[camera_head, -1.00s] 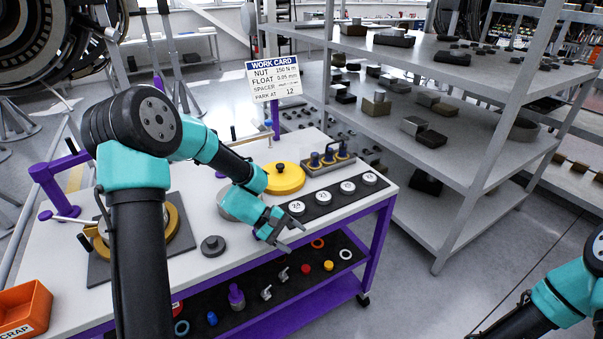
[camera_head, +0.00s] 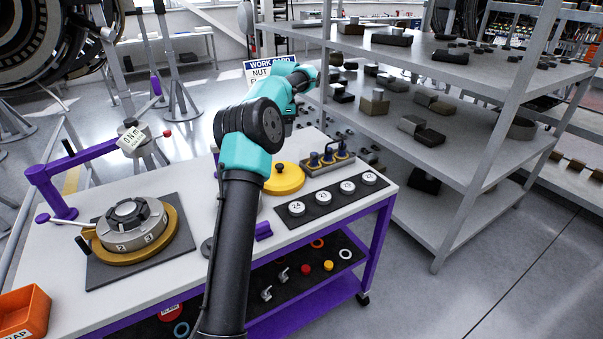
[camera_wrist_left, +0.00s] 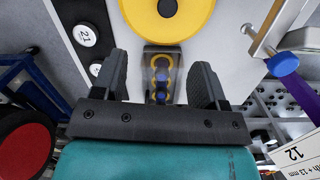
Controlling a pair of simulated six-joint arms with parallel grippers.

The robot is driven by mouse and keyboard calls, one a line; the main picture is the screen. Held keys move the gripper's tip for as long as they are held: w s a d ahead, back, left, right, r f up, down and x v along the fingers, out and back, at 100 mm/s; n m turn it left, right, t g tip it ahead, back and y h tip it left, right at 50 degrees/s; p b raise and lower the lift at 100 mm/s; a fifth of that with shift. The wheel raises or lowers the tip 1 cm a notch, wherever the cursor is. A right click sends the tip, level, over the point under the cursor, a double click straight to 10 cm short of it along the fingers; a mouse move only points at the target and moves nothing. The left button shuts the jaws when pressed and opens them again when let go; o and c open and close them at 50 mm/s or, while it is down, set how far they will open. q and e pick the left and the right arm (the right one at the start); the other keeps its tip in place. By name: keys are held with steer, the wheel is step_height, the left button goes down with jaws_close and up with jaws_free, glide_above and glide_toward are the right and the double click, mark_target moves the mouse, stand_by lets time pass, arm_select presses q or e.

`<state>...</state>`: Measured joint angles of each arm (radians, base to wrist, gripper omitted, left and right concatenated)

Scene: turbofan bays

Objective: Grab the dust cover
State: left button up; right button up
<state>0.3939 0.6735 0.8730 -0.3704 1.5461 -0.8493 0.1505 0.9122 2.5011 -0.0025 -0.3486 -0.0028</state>
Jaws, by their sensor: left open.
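The dust cover is probably the round yellow disc with a dark central knob (camera_head: 286,181), lying on the cart top just right of my left forearm, which hides part of its left side. In the left wrist view the yellow disc (camera_wrist_left: 190,22) is at the top edge, cut off, its knob beyond the fingertips. My left gripper (camera_wrist_left: 161,62) is open and empty; its two fingers stand wide apart. In the head view the arm reaches up behind the cover, and its fingers are hard to make out. My right gripper is out of view.
A rack with blue-topped pegs (camera_head: 329,159) stands behind the cover; it shows between my fingers in the wrist view. A black strip of numbered white discs (camera_head: 323,195) lies at right. The work card (camera_head: 257,70) is partly hidden. Grey shelving (camera_head: 450,170) stands right of the cart.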

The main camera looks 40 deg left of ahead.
arm_select(q)
steer(key=shift+w+a+r, duration=0.15)
steer(key=shift+a+r, duration=0.25)
steer(key=shift+r, duration=0.2)
glide_toward(280, 165)
steer(key=f, duration=0.5)
steer(key=shift+s+a, duration=0.15)
steer(key=shift+s, duration=0.25)
steer(key=shift+s+f, duration=0.15)
steer(key=shift+f, duration=2.5)
